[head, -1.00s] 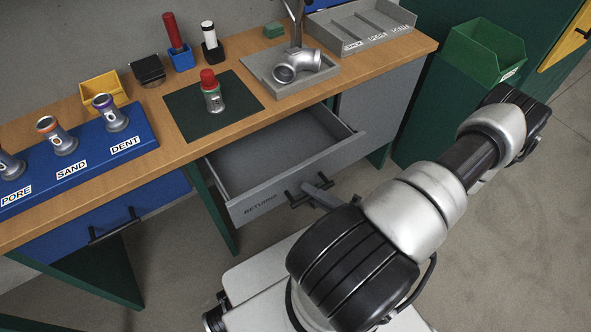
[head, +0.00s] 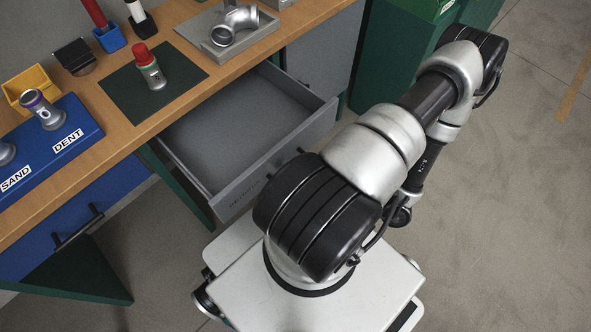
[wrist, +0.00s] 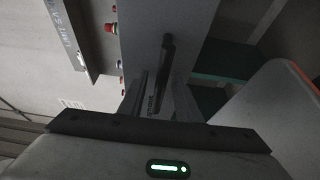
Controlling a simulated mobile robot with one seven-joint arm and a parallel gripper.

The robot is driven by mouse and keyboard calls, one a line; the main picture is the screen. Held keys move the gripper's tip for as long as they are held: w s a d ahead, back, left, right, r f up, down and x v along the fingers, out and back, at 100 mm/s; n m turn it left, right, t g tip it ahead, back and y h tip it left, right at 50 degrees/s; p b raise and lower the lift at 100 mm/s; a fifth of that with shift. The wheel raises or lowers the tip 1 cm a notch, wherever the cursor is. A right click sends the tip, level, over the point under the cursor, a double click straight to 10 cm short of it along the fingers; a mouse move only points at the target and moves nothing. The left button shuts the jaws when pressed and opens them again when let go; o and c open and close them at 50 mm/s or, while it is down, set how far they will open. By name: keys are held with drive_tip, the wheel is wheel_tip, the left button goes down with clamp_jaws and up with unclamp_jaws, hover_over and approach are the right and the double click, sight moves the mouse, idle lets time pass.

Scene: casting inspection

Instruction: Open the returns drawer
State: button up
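The returns drawer (head: 235,140) is grey and stands well pulled out under the wooden workbench, and its inside looks empty. Its front carries faint lettering, and my arm covers part of it in the head view. The drawer's dark bar handle (wrist: 167,55) shows in the wrist view against the grey drawer front (wrist: 190,50). My gripper (wrist: 160,80) is in the wrist view, its two fingers apart on either side of the handle, with gaps visible. In the head view my gripper is hidden behind my arm.
The workbench (head: 135,125) holds a green mat (head: 120,95) with a red-capped casting (head: 150,68), a blue labelled rack (head: 90,145) and a grey tray with a pipe elbow (head: 235,22). A blue drawer (head: 50,225) is at left. Open floor (head: 500,200) lies right.

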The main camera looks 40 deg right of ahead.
drive_tip(key=v, duration=1.7)
drive_tip(key=shift+s, duration=0.2)
drive_tip(key=shift+d, duration=0.1)
